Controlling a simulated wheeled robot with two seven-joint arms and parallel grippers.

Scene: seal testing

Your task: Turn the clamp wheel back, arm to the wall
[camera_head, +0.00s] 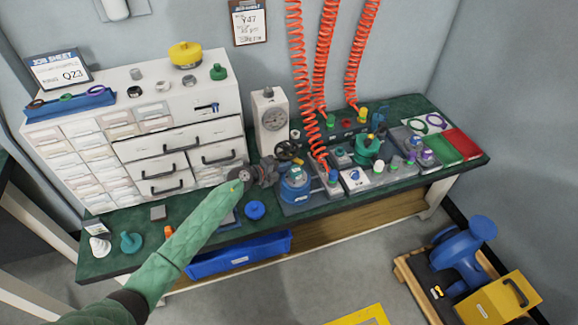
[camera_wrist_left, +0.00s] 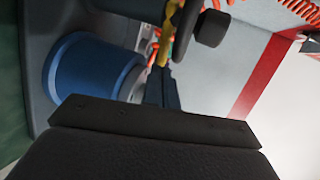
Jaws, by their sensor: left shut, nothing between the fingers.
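The clamp wheel (camera_head: 290,150) is a dark handwheel above a blue round body (camera_head: 295,184) on a grey base, in the middle of the bench. My left arm in its green sleeve reaches in from the lower left. My left gripper (camera_head: 272,171) is shut and empty, just left of the blue body and below the wheel. In the left wrist view, the closed dark fingers (camera_wrist_left: 162,90) point toward a yellow part (camera_wrist_left: 182,32) and a black knob (camera_wrist_left: 212,28), with the blue body (camera_wrist_left: 90,80) to their left. I cannot tell whether the fingers touch anything. My right gripper is out of view.
A white gauge box (camera_head: 270,120) stands behind the wheel and a white drawer cabinet (camera_head: 180,135) to the left. Red coiled hoses (camera_head: 298,60) hang close by. Fittings crowd the bench to the right. A blue cap (camera_head: 255,210) lies near the front edge.

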